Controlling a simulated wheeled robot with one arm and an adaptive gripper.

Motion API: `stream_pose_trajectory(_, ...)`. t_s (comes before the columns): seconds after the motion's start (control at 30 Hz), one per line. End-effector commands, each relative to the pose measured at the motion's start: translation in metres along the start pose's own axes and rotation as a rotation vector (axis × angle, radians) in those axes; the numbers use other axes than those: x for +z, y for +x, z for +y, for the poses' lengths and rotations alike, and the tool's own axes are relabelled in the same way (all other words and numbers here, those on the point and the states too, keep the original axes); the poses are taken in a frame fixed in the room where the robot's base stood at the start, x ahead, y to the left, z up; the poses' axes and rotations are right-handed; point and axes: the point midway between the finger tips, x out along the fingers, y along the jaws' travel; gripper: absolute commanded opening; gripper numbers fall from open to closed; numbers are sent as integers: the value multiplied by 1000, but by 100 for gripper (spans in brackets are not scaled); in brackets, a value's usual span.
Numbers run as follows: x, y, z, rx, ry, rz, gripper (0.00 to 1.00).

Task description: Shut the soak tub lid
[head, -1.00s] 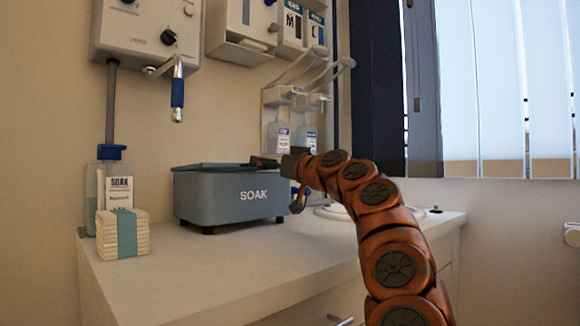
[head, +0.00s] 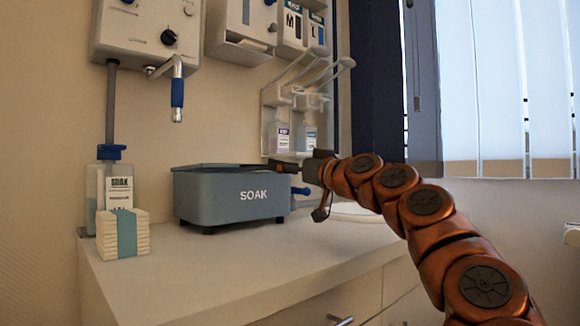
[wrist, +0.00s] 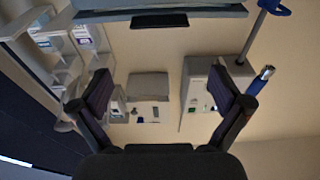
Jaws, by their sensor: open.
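The soak tub (head: 228,200) is a blue-grey box marked SOAK on short feet on the counter. Its dark lid (head: 208,166) looks flat along the top; I cannot tell whether it is fully seated. In the wrist view, a grey-blue edge of the tub or lid (wrist: 215,12) with a small dark piece crosses the top. My gripper (head: 282,165) is at the tub's right end, at about the height of its top, pointing left. In the wrist view my gripper (wrist: 163,92) has its fingers wide apart with nothing between them. Contact with the lid is not clear.
A SOAK bottle (head: 117,180) and a banded stack of white cloths (head: 122,234) stand left of the tub. Wall dispensers (head: 150,35) hang above, and bottles in a rack (head: 305,138) are behind. The counter front (head: 225,265) is clear.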

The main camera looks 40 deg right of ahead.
Motion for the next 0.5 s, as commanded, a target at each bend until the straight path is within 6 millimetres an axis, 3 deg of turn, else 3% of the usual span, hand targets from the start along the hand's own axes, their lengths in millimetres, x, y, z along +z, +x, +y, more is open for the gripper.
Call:
stream_pose_trajectory(0.17,0,0,0,0,0,-1,100)
stream_pose_trajectory(0.5,-24,16,-6,-7,-16,-67,65)
